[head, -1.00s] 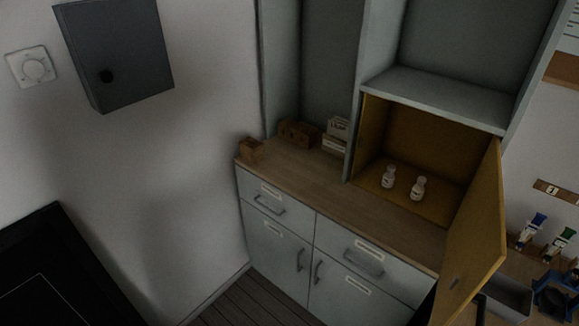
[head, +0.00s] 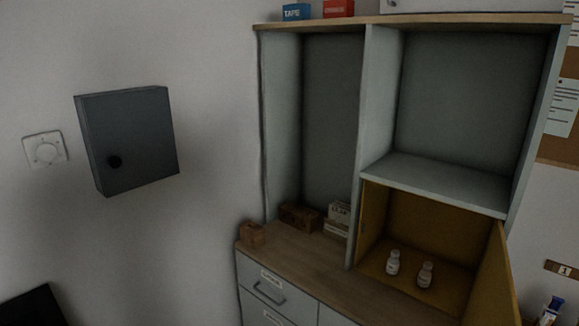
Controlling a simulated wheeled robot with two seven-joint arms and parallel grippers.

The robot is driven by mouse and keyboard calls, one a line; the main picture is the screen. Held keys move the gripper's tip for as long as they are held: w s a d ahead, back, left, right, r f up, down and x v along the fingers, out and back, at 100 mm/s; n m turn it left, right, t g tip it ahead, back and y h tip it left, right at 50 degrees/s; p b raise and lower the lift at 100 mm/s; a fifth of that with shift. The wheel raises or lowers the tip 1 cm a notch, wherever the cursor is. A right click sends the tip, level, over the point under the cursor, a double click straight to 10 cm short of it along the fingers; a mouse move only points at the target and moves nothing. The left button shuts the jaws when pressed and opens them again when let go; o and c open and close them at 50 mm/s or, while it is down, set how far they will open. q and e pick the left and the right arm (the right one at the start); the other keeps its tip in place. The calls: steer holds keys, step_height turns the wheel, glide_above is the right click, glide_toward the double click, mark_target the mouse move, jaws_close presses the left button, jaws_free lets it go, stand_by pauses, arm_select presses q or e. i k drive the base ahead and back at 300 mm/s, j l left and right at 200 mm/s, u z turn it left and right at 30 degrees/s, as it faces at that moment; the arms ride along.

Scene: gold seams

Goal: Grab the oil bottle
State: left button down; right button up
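Two small white bottles with labels stand upright in the open yellow-lined compartment (head: 440,238) at the lower right of the cabinet. One bottle (head: 393,263) is on the left and the other bottle (head: 425,275) is just to its right, a little nearer. Their labels are too small to read, so I cannot tell whether either is the oil bottle. Neither of my grippers shows in the head view.
The compartment's yellow door (head: 494,275) stands open on the right. Small brown boxes (head: 252,234) and white boxes sit on the wooden counter (head: 300,262). A dark wall box (head: 127,140) hangs at left. Blue (head: 296,12) and red (head: 338,8) boxes lie on top.

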mark_target(393, 265)
steer(key=l+z, duration=0.1)
steer(key=l, duration=0.45)
steer(key=i+l+z, duration=0.15)
steer(key=l, duration=0.4)
steer(key=i+l+z, duration=0.1)
steer(key=l, duration=0.5)
steer(key=i+j+z, duration=0.1)
steer(key=j+z, duration=0.25)
steer(key=j, duration=0.5)
steer(key=j+z, duration=0.3)
steer(key=j, duration=0.55)
steer(key=k+j+z, duration=0.15)
steer(key=j+z, duration=0.2)
steer(key=j, duration=0.45)
